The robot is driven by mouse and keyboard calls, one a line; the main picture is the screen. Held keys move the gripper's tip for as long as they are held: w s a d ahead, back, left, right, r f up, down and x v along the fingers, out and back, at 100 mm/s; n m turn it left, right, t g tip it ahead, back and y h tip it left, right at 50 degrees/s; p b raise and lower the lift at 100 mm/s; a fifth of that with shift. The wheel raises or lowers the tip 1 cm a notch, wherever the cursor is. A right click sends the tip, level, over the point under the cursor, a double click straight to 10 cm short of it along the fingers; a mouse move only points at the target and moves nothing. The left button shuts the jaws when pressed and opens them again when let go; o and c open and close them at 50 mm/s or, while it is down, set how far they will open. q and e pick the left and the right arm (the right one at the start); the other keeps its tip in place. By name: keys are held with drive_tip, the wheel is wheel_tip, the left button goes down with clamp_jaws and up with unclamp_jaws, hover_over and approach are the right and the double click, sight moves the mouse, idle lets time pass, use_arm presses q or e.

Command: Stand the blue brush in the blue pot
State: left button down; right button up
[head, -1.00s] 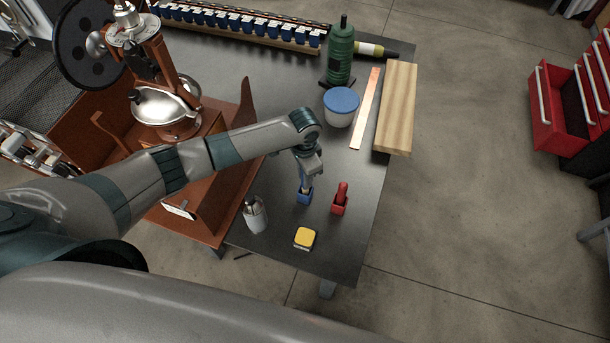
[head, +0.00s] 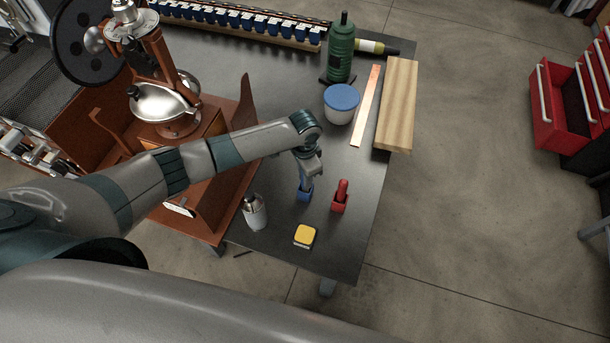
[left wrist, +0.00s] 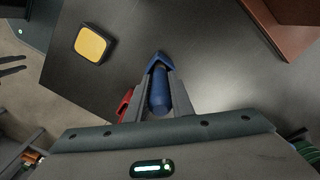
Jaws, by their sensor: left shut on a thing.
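The blue pot (head: 304,196) stands on the dark table, to the left of a red pot with a red brush in it. My left gripper (head: 306,180) is right above the blue pot and is shut on the blue brush. In the left wrist view the blue brush (left wrist: 160,92) lies between the two fingers (left wrist: 160,95), its far end at the blue pot (left wrist: 159,62). The brush's lower end seems to be at or inside the pot's mouth; how deep it sits I cannot tell. My right gripper does not show.
The red pot with red brush (head: 340,198) is close on the right. A yellow-topped block (head: 304,237) and a metal canister (head: 255,213) stand in front. The brown roaster (head: 196,190) is left.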

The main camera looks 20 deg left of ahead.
use_arm(q)
drive_tip(key=shift+f, duration=0.55)
drive_tip(key=c, duration=1.5)
unclamp_jaws()
drive_tip(key=shift+o, duration=0.2)
drive_tip(key=shift+r, duration=0.15)
wheel_tip(320, 180, up, 17)
drive_tip(key=b, duration=0.4)
